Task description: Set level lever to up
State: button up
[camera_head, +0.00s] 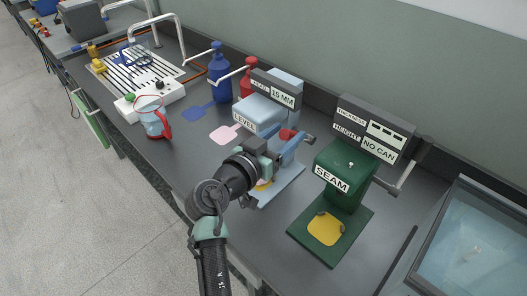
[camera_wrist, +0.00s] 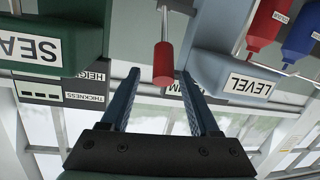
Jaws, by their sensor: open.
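The light blue LEVEL machine (camera_head: 268,109) stands on the bench, with its label also in the wrist view (camera_wrist: 246,86). Its lever has a red grip (camera_head: 288,134) on the machine's right side. In the wrist view, which appears upside down, the red grip (camera_wrist: 163,60) hangs on a thin rod between my two fingertips, with gaps on both sides. My gripper (camera_wrist: 159,78) is open and holds nothing; in the head view it (camera_head: 287,146) is at the machine's front right. The exact depth between grip and fingertips is hard to tell.
The green SEAM machine (camera_head: 343,172) stands close to the right, with a crank and a display reading NO CAN. Blue (camera_head: 219,72) and red (camera_head: 249,76) bottles stand behind left. A red-handled jug (camera_head: 152,120) is further left. A glass-topped box (camera_head: 470,245) is at far right.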

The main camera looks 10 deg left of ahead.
jog(key=b+v, duration=0.1)
jog(key=v, duration=0.8)
jog(key=shift+s, duration=0.2)
jog(key=shift+a, duration=0.1)
